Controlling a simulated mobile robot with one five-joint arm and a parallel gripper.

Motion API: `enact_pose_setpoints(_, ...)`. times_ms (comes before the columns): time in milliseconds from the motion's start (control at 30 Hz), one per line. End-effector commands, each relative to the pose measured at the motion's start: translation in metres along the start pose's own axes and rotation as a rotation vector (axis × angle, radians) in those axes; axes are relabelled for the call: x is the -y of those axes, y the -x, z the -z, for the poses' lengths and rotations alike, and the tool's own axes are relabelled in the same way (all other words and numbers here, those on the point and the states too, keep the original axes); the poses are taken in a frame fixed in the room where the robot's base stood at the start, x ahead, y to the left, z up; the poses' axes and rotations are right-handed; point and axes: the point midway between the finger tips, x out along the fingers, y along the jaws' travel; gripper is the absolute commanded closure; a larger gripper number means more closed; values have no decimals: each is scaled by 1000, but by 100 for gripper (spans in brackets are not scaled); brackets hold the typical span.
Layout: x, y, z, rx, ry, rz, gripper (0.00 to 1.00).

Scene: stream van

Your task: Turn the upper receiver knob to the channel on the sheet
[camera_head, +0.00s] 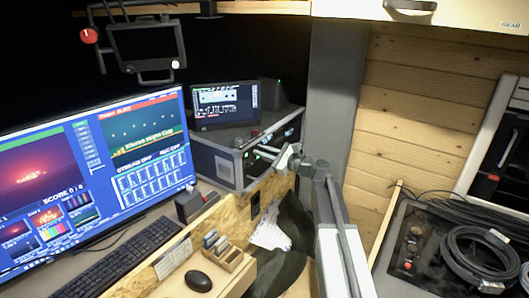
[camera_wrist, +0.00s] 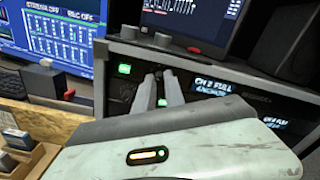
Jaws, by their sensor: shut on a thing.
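The upper receiver (camera_wrist: 238,98) is set in the dark rack case (camera_head: 222,163); it has lit green screens and a blue-white text readout (camera_wrist: 209,86), too blurred to read surely. My gripper (camera_wrist: 160,74) reaches to the left part of its front, fingers close together and shut on the upper receiver knob, which the fingertips hide. In the head view my gripper (camera_head: 256,152) meets the right-hand face of the case.
A second readout (camera_wrist: 290,127) shows lower right. A monitor (camera_head: 224,104) and a dark box (camera_head: 271,93) stand on the case. A large screen (camera_head: 90,165), keyboard (camera_head: 118,262), mouse (camera_head: 198,281) and wooden holder (camera_head: 222,255) are left. Coiled cable (camera_head: 480,262) lies right.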

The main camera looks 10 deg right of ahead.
Motion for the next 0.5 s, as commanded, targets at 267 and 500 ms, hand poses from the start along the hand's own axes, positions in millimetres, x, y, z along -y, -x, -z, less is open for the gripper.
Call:
enact_pose_setpoints(267,2,-2,-2,5,100,4,100)
enact_pose_setpoints(500,1,-2,-2,5,124,4,100)
